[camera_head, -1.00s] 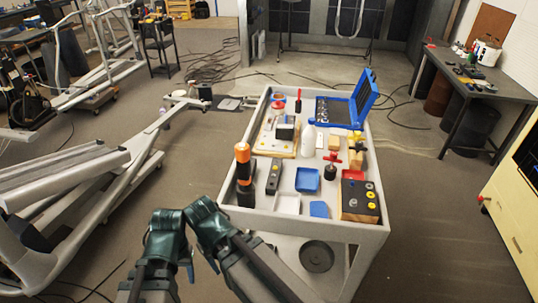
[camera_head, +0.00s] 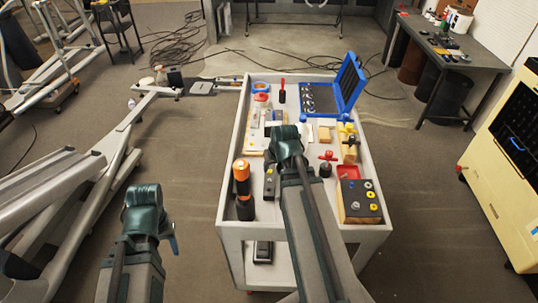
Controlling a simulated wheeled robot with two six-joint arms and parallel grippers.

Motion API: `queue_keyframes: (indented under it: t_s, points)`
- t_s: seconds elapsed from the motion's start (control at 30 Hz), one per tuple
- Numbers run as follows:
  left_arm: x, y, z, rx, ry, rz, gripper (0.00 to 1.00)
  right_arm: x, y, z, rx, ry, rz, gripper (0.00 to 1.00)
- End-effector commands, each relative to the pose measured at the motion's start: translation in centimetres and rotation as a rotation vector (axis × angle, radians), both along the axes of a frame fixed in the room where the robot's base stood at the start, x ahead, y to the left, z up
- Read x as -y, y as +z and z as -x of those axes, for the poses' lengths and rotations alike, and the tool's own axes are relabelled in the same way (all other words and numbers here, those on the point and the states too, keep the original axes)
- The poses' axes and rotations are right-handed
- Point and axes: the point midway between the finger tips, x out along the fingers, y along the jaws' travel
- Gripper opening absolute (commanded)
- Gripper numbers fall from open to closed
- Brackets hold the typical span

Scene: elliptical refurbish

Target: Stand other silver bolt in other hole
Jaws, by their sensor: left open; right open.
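A wooden block with a dark top (camera_head: 357,202) stands at the cart's front right. Small silver-grey and yellow pieces sit on its top; I cannot tell which are bolts or where a free hole is. My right gripper (camera_head: 287,146) is over the middle of the cart, left of and beyond the block; its fingers are mostly hidden behind its own wrist. It is open and no held object shows. My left gripper (camera_head: 148,205) is open, off the cart's left side above the floor. My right forearm hides the cart's middle front, where trays stood in the earlier view.
The cart (camera_head: 222,205) has raised rims. An orange-black tool (camera_head: 242,180) stands at its front left. A red-topped black item (camera_head: 326,165) and a yellow clamp (camera_head: 348,140) stand on the right. An open blue case (camera_head: 345,92) is at the back right.

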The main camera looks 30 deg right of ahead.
Motion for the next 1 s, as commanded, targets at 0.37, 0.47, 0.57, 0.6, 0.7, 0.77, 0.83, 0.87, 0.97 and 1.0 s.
queue_keyframes:
  t_s: [0.37, 0.47, 0.57, 0.6, 0.7, 0.77, 0.83, 0.87, 0.97, 1.0]
  points:
    - [0.0, -0.8, 0.0, 0.0, 0.0, 0.0, 0.54, 0.3, -0.8, -0.3, 0.003, -0.004, 0.0, 0.56]
    - [0.0, -1.6, 0.0, 0.0, 0.0, 0.0, 0.54, 0.4, -1.6, -0.6, 0.003, -0.004, 0.0, 0.56]
    - [0.0, -2.7, 0.0, 0.0, 0.0, 0.0, 0.54, 0.5, -2.7, -1.0, 0.003, -0.004, 0.0, 0.56]
    - [0.0, -3.2, 0.0, 0.0, 0.0, 0.0, 0.54, 0.5, -3.2, -1.2, 0.002, -0.004, 0.0, 0.56]
    - [0.0, -4.5, 0.0, 0.0, 0.0, 0.0, 0.54, 0.6, -4.5, -1.7, 0.002, -0.004, 0.0, 0.56]
    - [0.0, -5.4, 0.0, 0.0, 0.0, 0.0, 0.54, 0.7, -5.4, -2.0, 0.002, -0.004, 0.0, 0.56]
    - [0.0, -6.4, 0.0, 0.0, 0.0, 0.0, 0.54, 0.8, -6.4, -2.4, 0.002, -0.004, 0.0, 0.56]
    - [0.0, -6.8, 0.0, 0.0, 0.0, 0.0, 0.54, 0.9, -6.8, -2.6, 0.002, -0.004, 0.0, 0.56]
    - [0.0, -8.2, 0.0, 0.0, 0.0, 0.0, 0.54, 1.0, -8.2, -3.1, 0.002, -0.004, 0.0, 0.56]
    - [0.0, -8.7, 0.0, 0.0, 0.0, 0.0, 0.54, 1.1, -8.7, -3.3, 0.002, -0.004, 0.0, 0.56]
